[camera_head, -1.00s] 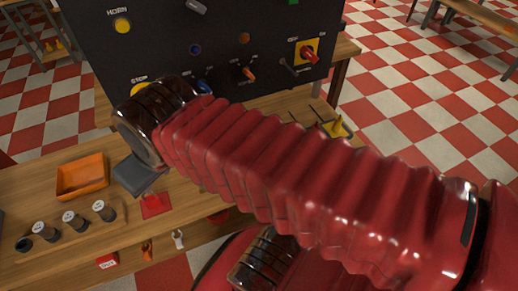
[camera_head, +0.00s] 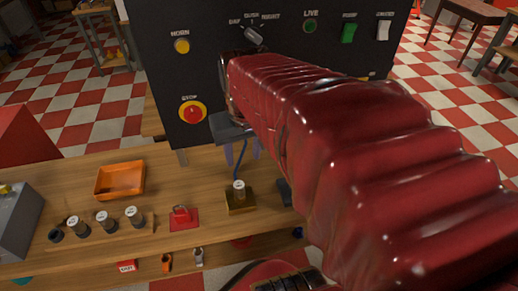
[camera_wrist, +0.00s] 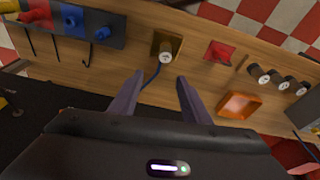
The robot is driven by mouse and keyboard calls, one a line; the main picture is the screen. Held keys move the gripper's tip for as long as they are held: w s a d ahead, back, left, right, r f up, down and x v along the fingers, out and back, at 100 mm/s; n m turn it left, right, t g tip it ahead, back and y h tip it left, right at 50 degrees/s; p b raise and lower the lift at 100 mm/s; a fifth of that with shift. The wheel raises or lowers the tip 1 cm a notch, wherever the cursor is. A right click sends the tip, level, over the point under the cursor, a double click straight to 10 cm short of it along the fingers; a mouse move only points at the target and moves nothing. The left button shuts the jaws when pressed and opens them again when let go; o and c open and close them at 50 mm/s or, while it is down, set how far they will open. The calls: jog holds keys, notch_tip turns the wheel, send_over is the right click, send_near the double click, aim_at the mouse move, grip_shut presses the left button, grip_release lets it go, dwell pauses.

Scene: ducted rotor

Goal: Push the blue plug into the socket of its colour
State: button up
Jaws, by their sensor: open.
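My gripper (camera_head: 243,154) is open and empty, pointing down over the bench in front of the black panel (camera_head: 205,60). In the wrist view its two purple-grey fingers (camera_wrist: 154,80) stand well apart. A thin blue cable (camera_wrist: 150,78) shows between them and runs toward a brass block (camera_wrist: 157,42) bearing a white-capped cylinder (camera_wrist: 169,52). Two blue pieces (camera_wrist: 102,32) stand on a blue-grey board at the upper left of the wrist view; I cannot tell whether either is the blue plug. My arm covers the lower panel, so the blue socket is hidden.
An orange tray (camera_head: 120,180), several dark capped cylinders (camera_head: 107,221) and a red block (camera_head: 182,217) sit on the wooden bench (camera_head: 80,180). Bare wood lies around the tray.

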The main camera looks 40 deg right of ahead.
jog(key=s+d+f+m+g, duration=0.1)
jog(key=s+d+f+m, duration=0.1)
jog(key=d, duration=0.5)
jog(key=s+d+f+m+g+y, duration=0.1)
jog(key=s+d, duration=0.3)
jog(key=d, duration=0.4)
jog(key=shift+f+m, duration=0.7)
jog(key=shift+f, duration=0.05)
jog(key=shift+f, duration=0.1)
notch_tip(320, 180, down, 8)
jog(key=shift+w+f, duration=0.1)
jog(key=shift+f, duration=0.1)
jog(key=shift+f, duration=0.15)
jog(key=shift+d+f, duration=0.1)
jog(key=shift+f, duration=2.35)
jog(key=shift+c, duration=0.5)
grip_shut()
